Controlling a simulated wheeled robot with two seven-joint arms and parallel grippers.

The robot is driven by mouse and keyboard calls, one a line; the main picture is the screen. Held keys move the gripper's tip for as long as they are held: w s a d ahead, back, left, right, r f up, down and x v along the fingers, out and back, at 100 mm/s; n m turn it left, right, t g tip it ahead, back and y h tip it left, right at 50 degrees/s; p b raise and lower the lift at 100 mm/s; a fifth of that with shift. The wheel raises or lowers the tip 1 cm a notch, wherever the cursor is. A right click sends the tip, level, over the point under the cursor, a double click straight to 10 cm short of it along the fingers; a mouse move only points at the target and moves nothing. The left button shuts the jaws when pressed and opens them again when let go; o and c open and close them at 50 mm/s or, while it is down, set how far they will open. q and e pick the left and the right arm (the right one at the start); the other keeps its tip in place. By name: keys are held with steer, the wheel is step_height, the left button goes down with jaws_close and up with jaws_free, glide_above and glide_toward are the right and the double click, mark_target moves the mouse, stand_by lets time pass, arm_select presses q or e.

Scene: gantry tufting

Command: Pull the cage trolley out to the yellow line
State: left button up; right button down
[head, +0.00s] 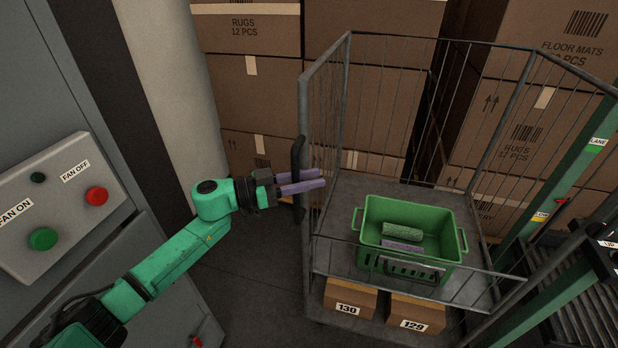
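The cage trolley (303,110) is a grey wire-sided cart standing in front of stacked cartons. A black upright handle (298,152) is on its left front post. My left gripper (312,181) reaches in from the left at this handle, its two purple fingers a small gap apart. The handle appears to pass between them; whether they press on it I cannot tell. A green crate (375,212) holding a green roll (402,230) and a purple roll (402,246) stands on the trolley deck. My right gripper and the yellow line are not in view.
Cartons marked 130 (349,298) and 129 (415,311) sit low under the deck's front. A grey panel with a green button (43,239) and a red button (97,196) is at left. Green posts (560,180) stand close at right. Dark floor (250,275) is clear left of the trolley.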

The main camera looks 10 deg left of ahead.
arm_select(q)
jaws_close()
stand_by(1.2)
